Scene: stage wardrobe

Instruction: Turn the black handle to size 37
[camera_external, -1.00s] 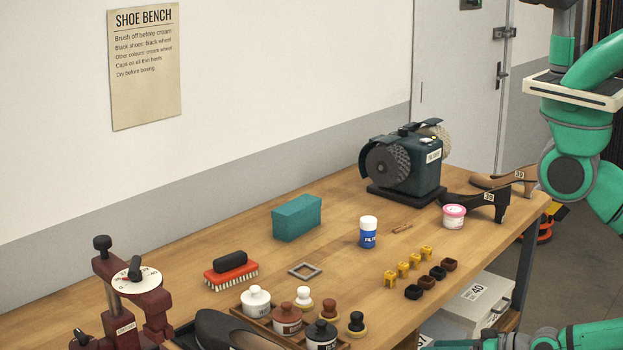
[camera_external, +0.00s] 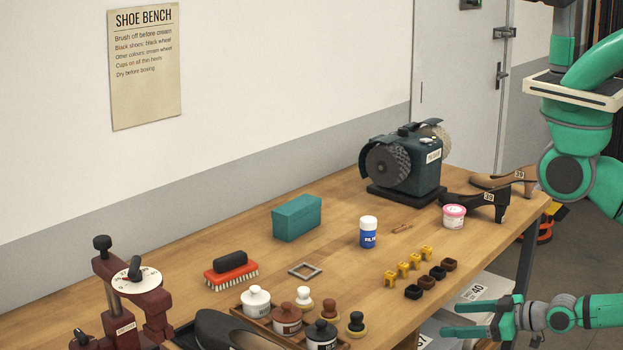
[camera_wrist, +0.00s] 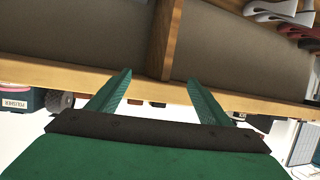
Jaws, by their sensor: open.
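The black handle (camera_external: 135,266) sits on a white round dial (camera_external: 127,279) with small markings. The dial is on top of a dark red stretcher (camera_external: 152,300) at the near left of the bench. The size the handle points at is too small to read. My gripper (camera_external: 468,320) is open and empty at the lower right, beside the bench's front edge, far from the handle. In the wrist view, its two green fingers (camera_wrist: 155,84) are spread apart with nothing between them; the handle is not visible there.
The wooden bench (camera_external: 200,250) holds a polisher (camera_external: 408,165), a teal box (camera_external: 297,217), a red brush (camera_external: 231,272), a blue-labelled jar (camera_external: 368,232), a pink tub (camera_external: 454,216) and several cream pots. Yellow and dark cups stand near the front edge. White boxes (camera_external: 484,290) sit below the bench.

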